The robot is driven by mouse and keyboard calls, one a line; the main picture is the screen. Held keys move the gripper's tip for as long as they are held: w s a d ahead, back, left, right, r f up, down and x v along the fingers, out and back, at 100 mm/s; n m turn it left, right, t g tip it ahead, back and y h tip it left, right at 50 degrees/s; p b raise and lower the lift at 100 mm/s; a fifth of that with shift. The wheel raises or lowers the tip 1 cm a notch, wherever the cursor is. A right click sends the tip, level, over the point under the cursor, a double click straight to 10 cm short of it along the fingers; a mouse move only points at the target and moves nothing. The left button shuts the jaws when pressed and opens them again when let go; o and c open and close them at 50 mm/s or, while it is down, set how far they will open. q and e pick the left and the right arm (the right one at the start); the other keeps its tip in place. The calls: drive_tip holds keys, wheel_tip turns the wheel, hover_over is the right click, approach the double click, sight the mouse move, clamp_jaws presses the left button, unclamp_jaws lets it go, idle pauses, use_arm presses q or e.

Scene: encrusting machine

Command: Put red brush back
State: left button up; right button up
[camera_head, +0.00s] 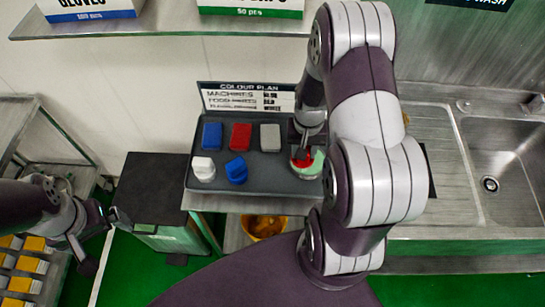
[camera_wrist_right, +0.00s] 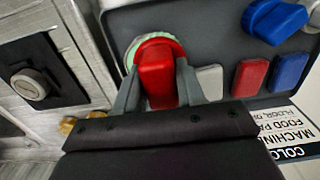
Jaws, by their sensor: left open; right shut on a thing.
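The red brush (camera_wrist_right: 156,72) is upright between the two fingers of my right gripper (camera_wrist_right: 157,92), which is shut on it. Under its red top a pale green and white ring shows. In the head view the red brush (camera_head: 303,160) is at the right end of the dark grey tray (camera_head: 262,178), mostly covered by my right arm. I cannot tell whether its base touches the tray. My left gripper (camera_head: 98,242) is open and empty at the left, away from the tray.
The tray also holds blue (camera_head: 212,136), red (camera_head: 241,137) and grey (camera_head: 270,138) blocks, a white brush (camera_head: 203,169) and a blue brush (camera_head: 236,170). A colour plan sign (camera_head: 248,98) stands behind. A dark bin (camera_head: 152,190) is left, a sink (camera_head: 500,150) right.

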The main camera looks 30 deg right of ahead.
drive_tip(key=w+a+f+p, duration=0.1)
drive_tip(key=a+f, duration=0.1)
drive_tip(key=w+a+f+p, duration=0.1)
drive_tip(key=w+a+f, duration=0.1)
drive_tip(key=a+f, duration=0.1)
drive_tip(key=w+a+f+p, duration=0.1)
drive_tip(key=a+f, duration=0.1)
drive_tip(key=f, duration=0.1)
drive_tip(key=shift+w+a+f, duration=0.15)
drive_tip(key=shift+w+a, duration=0.1)
drive_tip(key=shift+a, duration=0.1)
drive_tip(key=shift+f+p, duration=0.3)
drive_tip(key=shift+f, duration=0.05)
use_arm(q)
drive_tip(key=r, duration=0.3)
drive_tip(key=s+r, duration=0.1)
drive_tip(key=shift+s+a+r, duration=0.1)
drive_tip(key=shift+a+r, duration=0.05)
drive_tip(key=shift+a, duration=0.1)
use_arm(e)
drive_tip(key=shift+s, duration=0.1)
drive_tip(key=shift+f, duration=0.1)
drive_tip(key=shift+f+b, duration=0.2)
drive_tip(key=shift+b, duration=0.1)
drive_tip(key=o, duration=1)
drive_tip(key=shift+r, duration=0.1)
